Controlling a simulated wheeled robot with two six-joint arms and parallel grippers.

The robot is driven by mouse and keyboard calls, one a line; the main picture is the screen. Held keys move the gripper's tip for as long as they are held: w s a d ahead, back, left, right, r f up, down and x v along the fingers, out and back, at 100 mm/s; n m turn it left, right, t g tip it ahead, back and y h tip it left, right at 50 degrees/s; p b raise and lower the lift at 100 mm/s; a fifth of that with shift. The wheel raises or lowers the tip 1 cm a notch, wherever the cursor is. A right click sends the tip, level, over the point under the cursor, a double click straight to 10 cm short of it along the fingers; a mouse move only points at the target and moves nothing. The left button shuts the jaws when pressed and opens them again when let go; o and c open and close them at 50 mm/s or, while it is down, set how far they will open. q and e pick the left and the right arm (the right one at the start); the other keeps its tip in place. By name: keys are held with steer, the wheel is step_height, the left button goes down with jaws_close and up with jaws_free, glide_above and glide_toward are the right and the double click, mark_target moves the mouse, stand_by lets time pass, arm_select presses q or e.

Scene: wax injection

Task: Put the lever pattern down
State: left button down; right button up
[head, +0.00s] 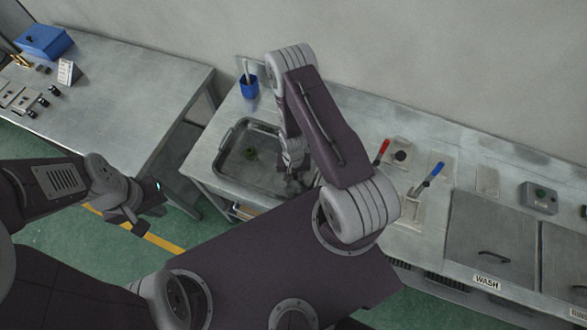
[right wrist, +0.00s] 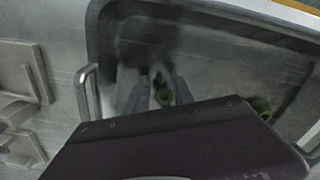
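A metal tray (head: 222,168) sits on the steel bench; it also fills much of the right wrist view (right wrist: 100,45). My right gripper (right wrist: 162,82) points down into the tray, its two fingers apart. A small green pattern (right wrist: 163,96) with a darker part lies between the fingers, close to the tray floor. I cannot tell whether the fingers touch it. A second green pattern (right wrist: 262,107) lies on the tray floor to the right; one green pattern shows in the head view (head: 250,154). My left gripper (head: 150,208) is open and empty, away from the tray.
A blue cup (head: 249,88) stands behind the tray. Tools with red (head: 382,150) and blue (head: 433,172) handles are right of my right arm. A lidded wash unit (head: 490,240) is further right. A separate table (head: 130,90) at left holds a blue box (head: 44,42) and small parts.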

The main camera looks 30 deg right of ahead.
steer(key=s+a+r+n+t+b, duration=0.1)
steer(key=s+r+n, duration=0.2)
steer(key=r, duration=1.1)
steer(key=s+a+r+n+b, duration=0.1)
steer(key=s+a+r+n, duration=0.1)
steer(key=r, duration=1.1)
step_height(320, 180, down, 12)
steer(key=b, duration=1.2)
steer(key=shift+w, duration=0.2)
steer(key=shift+s+d+r, duration=0.1)
